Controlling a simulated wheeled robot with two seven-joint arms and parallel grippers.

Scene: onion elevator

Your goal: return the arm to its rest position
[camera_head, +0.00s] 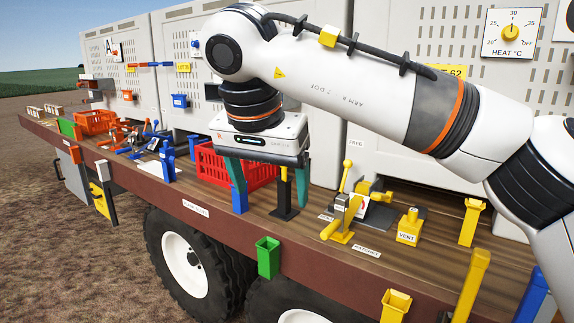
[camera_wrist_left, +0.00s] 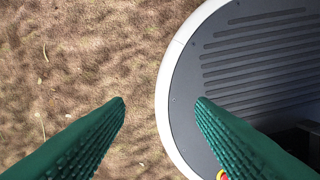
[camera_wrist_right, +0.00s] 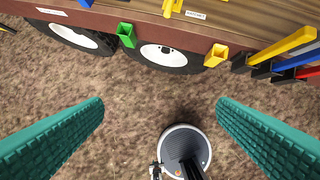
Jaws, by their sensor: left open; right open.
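My right arm crosses the head view from the right edge, and its gripper (camera_head: 266,190) hangs in front of the wooden trailer bed with its green fingers spread and nothing between them. In the right wrist view the two fingers (camera_wrist_right: 160,105) are wide apart, with bare soil and a round grey base between and beyond them. My left gripper is outside the head view. In the left wrist view its green fingers (camera_wrist_left: 160,100) are apart and empty above soil and the edge of a round grey base.
A red crate (camera_head: 212,165) stands behind the right gripper. A yellow lever fixture (camera_head: 345,205) and a yellow VENT block (camera_head: 410,226) stand to its right. A green bin (camera_head: 268,258) and a yellow bin (camera_head: 395,305) hang on the trailer's side. Large cabinets line the back.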

